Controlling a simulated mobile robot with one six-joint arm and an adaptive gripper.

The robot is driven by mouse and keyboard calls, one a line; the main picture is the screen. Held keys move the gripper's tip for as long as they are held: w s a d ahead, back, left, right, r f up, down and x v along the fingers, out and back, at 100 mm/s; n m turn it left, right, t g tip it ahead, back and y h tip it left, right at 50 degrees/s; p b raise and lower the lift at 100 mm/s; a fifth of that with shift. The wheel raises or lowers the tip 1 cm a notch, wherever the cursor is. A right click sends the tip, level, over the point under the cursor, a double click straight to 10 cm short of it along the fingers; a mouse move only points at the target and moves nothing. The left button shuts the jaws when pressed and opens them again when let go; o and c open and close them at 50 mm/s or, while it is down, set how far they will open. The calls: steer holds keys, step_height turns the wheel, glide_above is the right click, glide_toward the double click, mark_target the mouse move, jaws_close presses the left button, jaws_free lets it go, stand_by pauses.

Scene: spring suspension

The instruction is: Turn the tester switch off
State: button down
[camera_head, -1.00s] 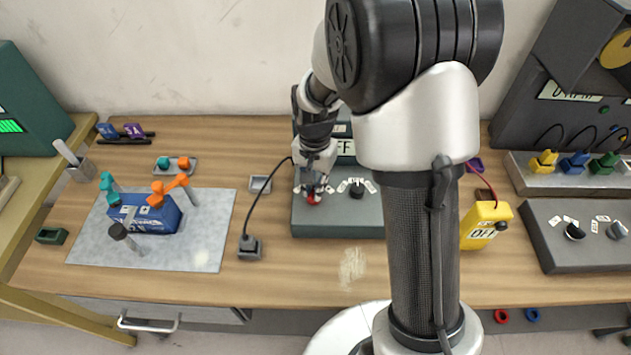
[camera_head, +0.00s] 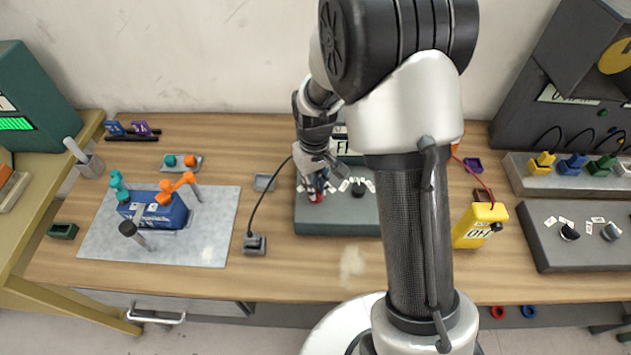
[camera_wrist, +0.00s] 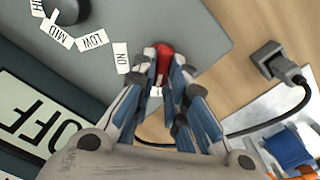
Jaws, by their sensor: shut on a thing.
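The tester (camera_head: 335,226) is a grey box on the bench with a dark knob (camera_head: 358,190) and white labels. Its red switch (camera_head: 318,196) is at the left of the panel. In the wrist view the red switch (camera_wrist: 163,62) lies between my fingertips, beside an "ON" label (camera_wrist: 122,57). My gripper (camera_head: 316,186) is shut on the switch; in the wrist view my gripper (camera_wrist: 164,85) hides its lower part. The display (camera_wrist: 32,122) reads "OFF" upside down in the wrist view.
A plug on a socket block (camera_head: 254,243) with a black cable stands left of the tester. A yellow meter (camera_head: 480,226) stands to the right. A grey mat (camera_head: 105,240) holds a blue box (camera_head: 160,212) and clamps.

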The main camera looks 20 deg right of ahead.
steer(key=shift+a+n, duration=0.1)
steer(key=shift+n, duration=1.4)
steer(key=c, duration=1.6)
jaws_free()
step_height(320, 180, up, 12)
